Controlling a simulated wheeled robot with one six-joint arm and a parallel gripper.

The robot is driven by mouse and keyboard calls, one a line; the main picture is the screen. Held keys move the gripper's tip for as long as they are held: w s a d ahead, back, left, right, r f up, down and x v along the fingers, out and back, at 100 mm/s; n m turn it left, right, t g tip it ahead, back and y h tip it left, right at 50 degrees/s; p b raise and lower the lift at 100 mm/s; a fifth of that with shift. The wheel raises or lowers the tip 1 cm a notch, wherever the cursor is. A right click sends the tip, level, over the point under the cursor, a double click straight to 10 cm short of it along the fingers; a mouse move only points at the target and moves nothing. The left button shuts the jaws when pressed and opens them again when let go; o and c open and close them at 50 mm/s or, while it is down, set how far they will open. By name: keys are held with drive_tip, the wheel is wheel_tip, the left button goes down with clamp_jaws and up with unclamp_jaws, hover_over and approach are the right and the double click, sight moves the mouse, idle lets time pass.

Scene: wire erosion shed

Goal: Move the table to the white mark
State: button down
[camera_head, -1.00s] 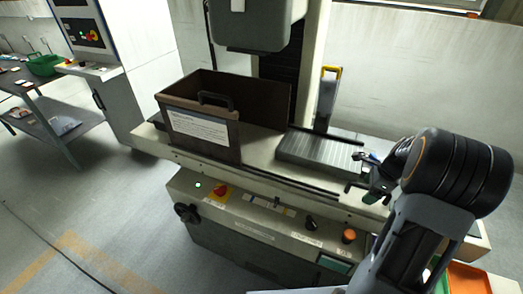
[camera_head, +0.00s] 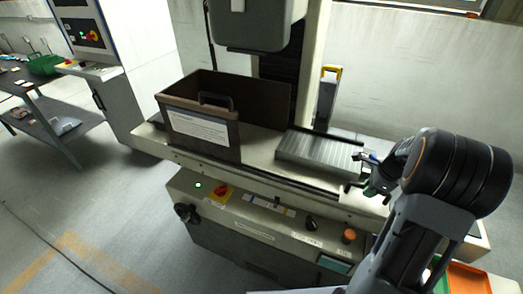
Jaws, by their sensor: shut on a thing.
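The machine's long pale table (camera_head: 262,152) runs across the middle of the head view. A grey ribbed plate (camera_head: 318,150) lies on its right half, and a dark open-topped box guard (camera_head: 262,100) stands on its left half. My gripper (camera_head: 367,176) is at the right end of the ribbed plate, low over the table. It is shut on a small part there, mostly hidden by the fingers, so I cannot tell its shape. I cannot pick out a white mark on the table with certainty.
A grey machine head (camera_head: 258,24) hangs above. An orange tray (camera_head: 468,278) is at lower right. The floor at left is open.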

drive_tip(key=shift+w+a, duration=0.15)
idle(0.7)
drive_tip(key=shift+w+a, duration=0.3)
drive_tip(key=shift+a, duration=0.3)
drive_tip(key=shift+w+a, duration=0.25)
drive_tip(key=shift+a, duration=0.3)
drive_tip(key=c, duration=1.3)
unclamp_jaws()
drive_tip(key=shift+d, duration=0.15)
drive_tip(key=o, duration=1.2)
wheel_tip(320, 180, up, 8)
drive_tip(key=p, duration=0.7)
